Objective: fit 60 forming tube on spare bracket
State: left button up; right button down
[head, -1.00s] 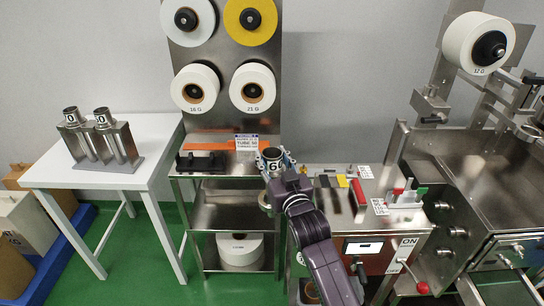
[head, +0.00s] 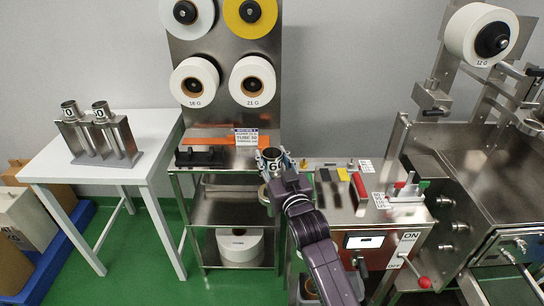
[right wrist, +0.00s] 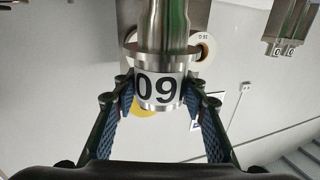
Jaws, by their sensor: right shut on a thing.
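My left gripper is not in view.
A white table (head: 45,168) at left carries two steel tubes on stands (head: 98,135). A notice card (head: 246,137) stands at the back of the cart (head: 225,210). Right of my gripper is a control box (head: 335,205) with tools on top, then a large steel machine (head: 470,165).

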jog(key=shift+f+b, duration=2.85)
jog(key=shift+f, duration=1.35)
jog(key=c, duration=1.1)
grip_release()
jog(key=shift+c, duration=0.2)
jog(key=shift+o, duration=0.2)
jog(key=shift+f, duration=0.25)
jog(key=v, duration=1.2)
jog(key=shift+r, duration=0.15)
